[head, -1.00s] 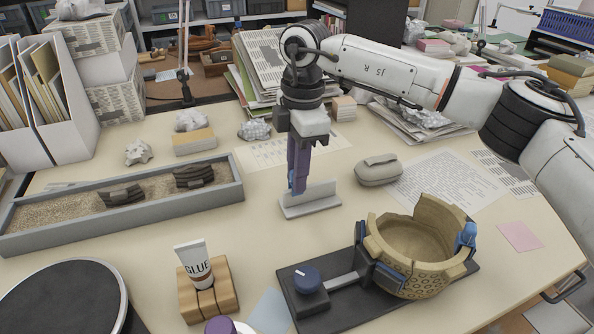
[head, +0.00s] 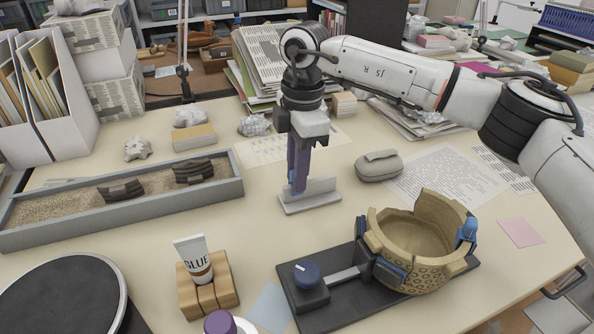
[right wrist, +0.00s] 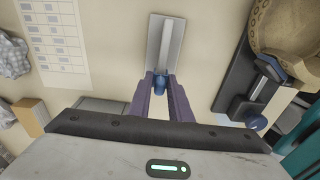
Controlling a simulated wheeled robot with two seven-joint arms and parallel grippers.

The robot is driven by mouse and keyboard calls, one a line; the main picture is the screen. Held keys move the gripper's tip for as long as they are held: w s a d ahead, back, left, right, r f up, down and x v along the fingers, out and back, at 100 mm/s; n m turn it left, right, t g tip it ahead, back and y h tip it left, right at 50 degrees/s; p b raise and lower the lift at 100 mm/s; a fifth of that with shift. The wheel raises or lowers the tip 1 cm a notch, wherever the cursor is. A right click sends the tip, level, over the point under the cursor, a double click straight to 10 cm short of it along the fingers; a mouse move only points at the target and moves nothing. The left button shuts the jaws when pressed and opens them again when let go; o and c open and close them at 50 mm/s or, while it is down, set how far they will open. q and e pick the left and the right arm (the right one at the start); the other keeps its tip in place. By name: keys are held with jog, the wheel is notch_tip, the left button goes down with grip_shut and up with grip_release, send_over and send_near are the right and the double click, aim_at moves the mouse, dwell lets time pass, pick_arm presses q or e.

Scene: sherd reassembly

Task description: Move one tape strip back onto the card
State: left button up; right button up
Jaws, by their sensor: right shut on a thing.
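The card (head: 320,187) is a pale upright piece on a flat light-grey base, in the middle of the table. It also shows from above in the right wrist view (right wrist: 167,42). My right gripper (head: 298,188), with purple fingers, points down at the card's left end. It is shut on a small blue tape strip (right wrist: 160,84), seen between the fingertips in the right wrist view. The strip is at the card's near end in that view; I cannot tell whether it touches. In the head view the fingers mostly hide it. My left gripper is not in view.
A tan pot (head: 415,245) with blue pieces on it sits in a dark clamp stand (head: 310,292) at right front. A grey case (head: 378,166) lies right of the card. A glue tube (head: 194,259) stands in a wooden block. A sand tray (head: 60,220) is at left.

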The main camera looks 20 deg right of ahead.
jog(key=shift+f, duration=0.3)
dwell(0.8)
jog(key=o, duration=0.8)
jog(key=r, duration=0.7)
jog(key=r+p, duration=0.1)
jog(key=r, duration=0.2)
jog(key=shift+d+r, duration=0.15)
jog(key=shift+d, duration=0.1)
